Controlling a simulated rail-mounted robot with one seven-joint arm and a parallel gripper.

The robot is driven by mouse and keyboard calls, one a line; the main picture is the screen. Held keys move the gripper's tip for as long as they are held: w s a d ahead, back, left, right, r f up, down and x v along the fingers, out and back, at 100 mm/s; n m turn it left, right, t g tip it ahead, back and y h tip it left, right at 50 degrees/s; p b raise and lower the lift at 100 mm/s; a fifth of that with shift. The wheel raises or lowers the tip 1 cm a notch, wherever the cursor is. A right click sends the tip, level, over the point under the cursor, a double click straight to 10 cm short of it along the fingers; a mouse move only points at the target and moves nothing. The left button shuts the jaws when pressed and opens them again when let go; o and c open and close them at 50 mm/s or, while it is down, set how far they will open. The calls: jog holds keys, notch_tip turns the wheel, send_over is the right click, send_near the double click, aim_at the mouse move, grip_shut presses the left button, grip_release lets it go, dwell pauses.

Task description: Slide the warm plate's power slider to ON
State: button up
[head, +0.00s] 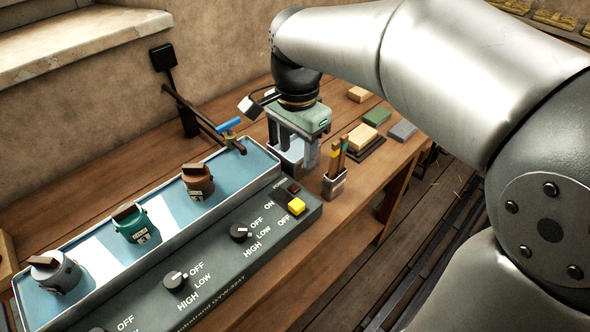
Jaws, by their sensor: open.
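The warm plate (252,238) is a long grey-green unit with a front control panel. Its yellow power slider knob (296,206) is at the panel's right end, level with the OFF label. A dark recess (293,188) is beside the ON label, further back. My gripper (292,160) is open and points down, beyond the panel's right end and behind the yellow knob. It is apart from the knob, and nothing shows between its fingers. Its fingertips are partly hard to make out against the tray end.
Several lidded pots, including a green one (136,222), stand in the blue tray. Black dials (240,232) line the panel. A cup of sticks (334,182) stands close right of my gripper. Blocks (376,117) lie further back. A blue-handled tap (229,124) overhangs the tray.

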aim_at(297, 203)
notch_tip(297, 203, down, 16)
jog(key=shift+r, duration=0.1)
dwell(0.4)
